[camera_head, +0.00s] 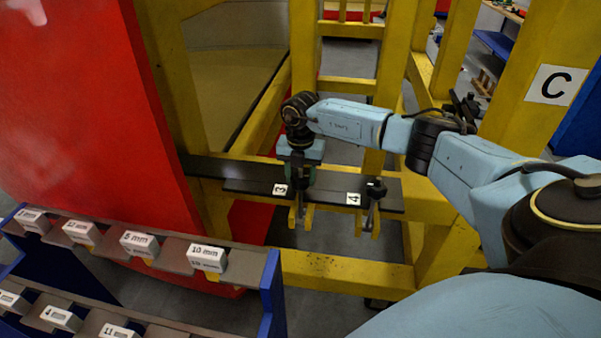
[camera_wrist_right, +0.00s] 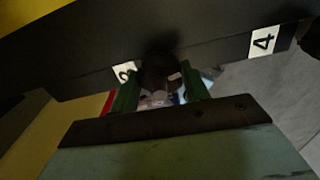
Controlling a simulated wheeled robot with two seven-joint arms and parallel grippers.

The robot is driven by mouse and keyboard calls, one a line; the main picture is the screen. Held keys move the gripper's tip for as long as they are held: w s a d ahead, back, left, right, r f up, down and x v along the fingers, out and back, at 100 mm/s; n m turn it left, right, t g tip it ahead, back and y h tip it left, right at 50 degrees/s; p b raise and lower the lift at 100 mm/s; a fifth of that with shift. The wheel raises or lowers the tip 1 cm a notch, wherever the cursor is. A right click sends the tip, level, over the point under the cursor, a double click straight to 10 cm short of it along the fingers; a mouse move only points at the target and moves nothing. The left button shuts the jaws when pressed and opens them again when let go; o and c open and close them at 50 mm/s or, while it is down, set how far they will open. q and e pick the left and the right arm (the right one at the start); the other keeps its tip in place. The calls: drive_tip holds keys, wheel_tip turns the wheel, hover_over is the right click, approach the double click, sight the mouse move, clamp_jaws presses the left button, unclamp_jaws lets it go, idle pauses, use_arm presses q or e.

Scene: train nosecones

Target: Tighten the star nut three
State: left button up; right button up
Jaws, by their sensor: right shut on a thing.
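My right gripper (camera_head: 300,178) points down at the label "3" (camera_head: 280,189) on the dark bar (camera_head: 328,188). In the right wrist view, the green fingers of my right gripper (camera_wrist_right: 160,90) are shut on star nut three (camera_wrist_right: 160,70), a dark knob between them, close against the bar. In the head view the gripper mostly hides this nut. Star nut four (camera_head: 376,187) stands by the label "4" (camera_head: 354,198), to the right and apart from the gripper. My left gripper is not in view.
A yellow frame (camera_head: 345,270) surrounds the bar, with a post marked "C" (camera_head: 556,85) at right. A large red panel (camera_head: 80,110) stands at left. A blue rack (camera_head: 272,300) with white size-labelled blocks (camera_head: 207,257) is at lower left. Grey floor shows between the beams.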

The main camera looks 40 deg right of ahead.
idle(0.4)
drive_tip(key=o, duration=1)
wheel_tip(320, 180, up, 14)
drive_tip(key=b, duration=0.1)
drive_tip(key=shift+f, duration=0.25)
